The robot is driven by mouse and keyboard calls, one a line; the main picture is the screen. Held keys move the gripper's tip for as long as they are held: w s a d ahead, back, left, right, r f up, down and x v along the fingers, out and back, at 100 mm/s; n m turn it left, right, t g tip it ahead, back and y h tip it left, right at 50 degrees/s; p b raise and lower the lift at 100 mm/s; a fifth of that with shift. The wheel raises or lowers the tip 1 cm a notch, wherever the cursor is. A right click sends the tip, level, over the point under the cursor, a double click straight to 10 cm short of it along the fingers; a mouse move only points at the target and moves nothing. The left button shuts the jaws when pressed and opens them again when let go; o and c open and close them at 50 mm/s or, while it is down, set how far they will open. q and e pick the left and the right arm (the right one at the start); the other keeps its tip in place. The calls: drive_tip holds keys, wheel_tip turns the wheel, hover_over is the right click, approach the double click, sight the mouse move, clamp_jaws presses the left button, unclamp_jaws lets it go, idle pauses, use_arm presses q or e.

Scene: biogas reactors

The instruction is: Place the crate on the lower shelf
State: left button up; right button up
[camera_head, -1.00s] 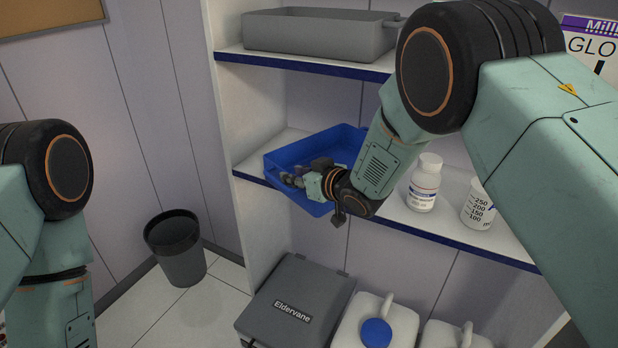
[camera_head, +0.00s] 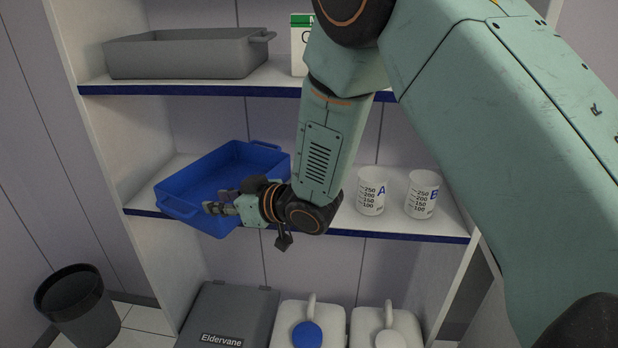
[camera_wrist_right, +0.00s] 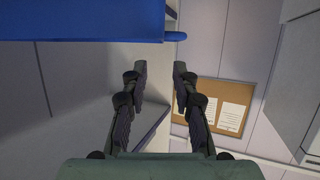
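The blue crate (camera_head: 205,165) is on the lower shelf (camera_head: 400,226) at its left end. Its near corner sticks out over the shelf's blue front edge. My right gripper (camera_head: 222,200) is in front of the crate's near right side and hides part of it. In the right wrist view the two fingers (camera_wrist_right: 160,72) are apart with nothing between them. The crate's blue side (camera_wrist_right: 80,20) fills the top left there, beyond the fingertips. My left gripper is out of view.
A grey crate (camera_head: 190,55) stands on the upper shelf (camera_head: 130,89). Below are a grey Eldervane case (camera_head: 232,312) and white canisters (camera_head: 385,325). A dark bin (camera_head: 78,305) stands left.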

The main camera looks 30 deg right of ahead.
drive_tip(key=s+d+f+m+g+h, duration=0.2)
drive_tip(key=s+d+f, duration=0.2)
drive_tip(key=s+f, duration=0.5)
drive_tip(key=s+d+f+m+g+h, duration=0.25)
drive_tip(key=s+f, duration=0.35)
drive_tip(key=f, duration=0.5)
drive_tip(key=s+d+f+m+g+h, duration=0.1)
drive_tip(key=s+d+f+g, duration=0.1)
drive_tip(key=s, duration=0.6)
drive_tip(key=s+d+f+g+h, duration=0.1)
drive_tip(key=s+d+f+g, duration=0.1)
drive_tip(key=s, duration=0.7)
drive_tip(key=s+d+f+m+g+h, duration=0.1)
drive_tip(key=s+d+f+g, duration=0.1)
drive_tip(key=s, duration=0.7)
drive_tip(key=shift+s+d+f+m+g, duration=0.25)
drive_tip(key=shift+f+m+g, duration=0.1)
drive_tip(key=shift+f+g, duration=0.35)
drive_tip(key=shift+f, duration=0.1)
wheel_tip(320, 180, down, 11)
drive_tip(key=b, duration=1.1)
